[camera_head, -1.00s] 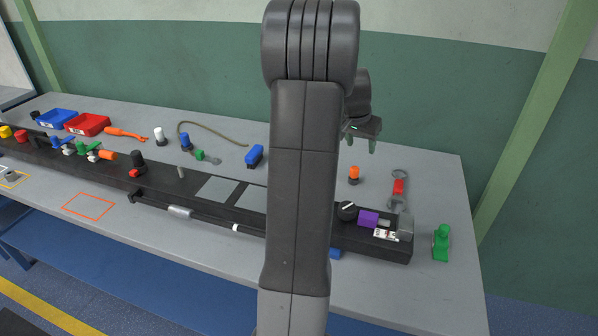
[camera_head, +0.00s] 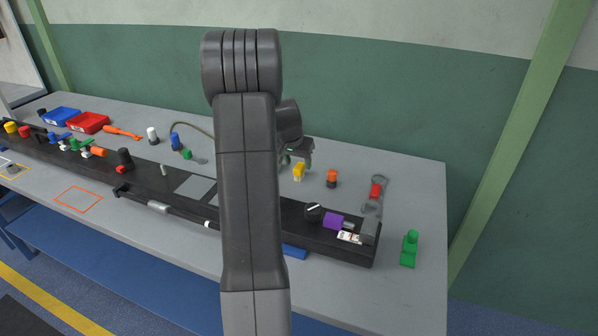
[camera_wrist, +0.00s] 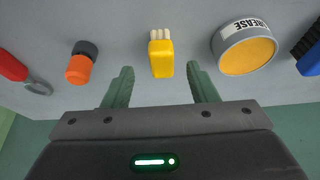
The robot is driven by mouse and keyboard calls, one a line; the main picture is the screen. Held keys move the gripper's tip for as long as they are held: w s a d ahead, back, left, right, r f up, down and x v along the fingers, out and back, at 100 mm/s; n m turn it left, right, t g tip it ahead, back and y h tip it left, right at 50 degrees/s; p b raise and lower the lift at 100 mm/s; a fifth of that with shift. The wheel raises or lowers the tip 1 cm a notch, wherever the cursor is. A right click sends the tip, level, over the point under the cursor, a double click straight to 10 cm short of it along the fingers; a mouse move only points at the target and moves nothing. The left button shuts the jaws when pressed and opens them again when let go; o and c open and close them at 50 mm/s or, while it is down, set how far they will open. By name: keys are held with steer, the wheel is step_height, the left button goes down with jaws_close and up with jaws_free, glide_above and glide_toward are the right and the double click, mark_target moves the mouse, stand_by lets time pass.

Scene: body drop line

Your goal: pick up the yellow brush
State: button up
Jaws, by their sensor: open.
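The yellow brush (camera_wrist: 161,58), a small yellow block with pale bristles, lies on the grey table in the wrist view. It also shows in the head view (camera_head: 299,171), just right of my arm. My gripper (camera_wrist: 159,85) is open and empty. Its two green fingers stand on either side of the brush's near end in the picture, and the brush lies beyond the fingertips. In the head view my gripper (camera_head: 296,160) is right behind the brush, partly hidden by my arm. I cannot tell the height of the fingers above the table.
A grease tin (camera_wrist: 246,48) stands close right of the brush, with a blue brush (camera_wrist: 309,58) beyond. An orange-and-black piece (camera_wrist: 80,64) is to the left. A red-handled tool (camera_head: 376,193) and a green piece (camera_head: 410,248) lie at the right. The black rail (camera_head: 330,240) runs along the front.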

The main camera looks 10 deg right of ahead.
mark_target(299, 167)
steer(key=shift+p+x, duration=0.6)
steer(key=shift+x, duration=2.05)
steer(key=shift+w, duration=0.15)
steer(key=c, duration=1)
step_height(299, 167, up, 10)
steer(key=shift+r+b, duration=0.1)
steer(key=shift+b, duration=0.4)
steer(key=shift+c, duration=0.4)
steer(key=o, duration=0.5)
steer(key=c, duration=0.4)
